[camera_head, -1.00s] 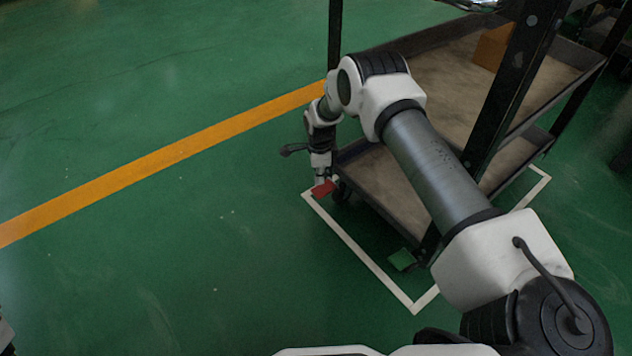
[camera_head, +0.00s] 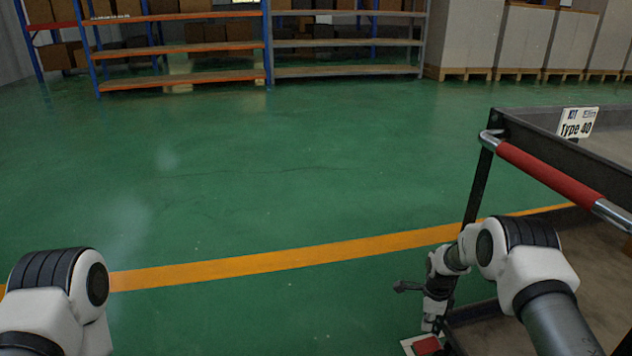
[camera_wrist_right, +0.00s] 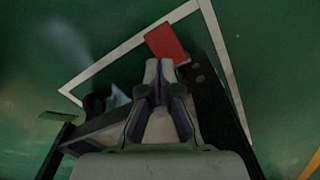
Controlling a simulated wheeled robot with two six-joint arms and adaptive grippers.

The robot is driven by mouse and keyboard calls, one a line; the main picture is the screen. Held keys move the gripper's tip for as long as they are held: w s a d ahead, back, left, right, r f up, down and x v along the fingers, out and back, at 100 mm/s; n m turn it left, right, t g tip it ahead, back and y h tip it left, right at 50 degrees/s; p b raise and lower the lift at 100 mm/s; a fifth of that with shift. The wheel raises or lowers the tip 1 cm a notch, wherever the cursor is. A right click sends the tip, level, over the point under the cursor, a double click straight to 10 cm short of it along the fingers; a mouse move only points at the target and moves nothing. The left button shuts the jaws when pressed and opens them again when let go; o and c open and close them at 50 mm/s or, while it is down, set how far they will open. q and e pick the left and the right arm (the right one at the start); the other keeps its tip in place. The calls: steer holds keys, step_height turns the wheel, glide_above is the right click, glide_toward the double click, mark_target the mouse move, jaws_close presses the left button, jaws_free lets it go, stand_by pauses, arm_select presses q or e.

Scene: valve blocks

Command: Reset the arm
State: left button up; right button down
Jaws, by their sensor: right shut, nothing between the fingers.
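My right gripper (camera_head: 431,326) hangs low at the cart's near left corner, pointing down; it is shut and empty. A red flap (camera_head: 427,346) lies just below its fingertips. In the right wrist view the shut fingers (camera_wrist_right: 160,68) end close to the red flap (camera_wrist_right: 166,42); I cannot tell whether they touch it. My right arm reaches in from the lower right. Only an upper part of my left arm shows at the lower left; its gripper is outside the view.
The dark cart (camera_head: 475,190) with a red handle (camera_head: 548,172) and a "Type 40" sign (camera_head: 577,122) stands at the right, close to my right arm. A white floor line (camera_wrist_right: 130,50) runs beside it. Green floor is clear left; shelves (camera_head: 180,50) stand far back.

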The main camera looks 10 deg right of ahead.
steer(key=s+a+f+n+g+p, duration=0.15)
steer(key=s+a, duration=0.25)
steer(key=s, duration=0.4)
steer(key=s+a+n+g+p, duration=0.1)
steer(key=s+a+n, duration=0.15)
steer(key=s, duration=0.45)
steer(key=s+a+f+n+g+p, duration=0.1)
steer(key=s+a+n+p, duration=0.1)
steer(key=s+a, duration=0.45)
steer(key=s+r+n+t, duration=0.1)
steer(key=s+r+n, duration=0.2)
steer(key=s+n, duration=0.5)
steer(key=s+r+n+t, duration=0.1)
steer(key=s+r+n, duration=0.3)
steer(key=s, duration=0.7)
arm_select(q)
step_height(320, 180, up, 44)
steer(key=p, duration=3.8)
arm_select(e)
steer(key=w+r+n+t, duration=0.1)
steer(key=w+r+n, duration=0.2)
steer(key=r, duration=3.3)
steer(key=shift+a+r+n, duration=0.3)
steer(key=shift+r+n, duration=0.1)
steer(key=shift+n, duration=0.4)
steer(key=shift+t, duration=0.25)
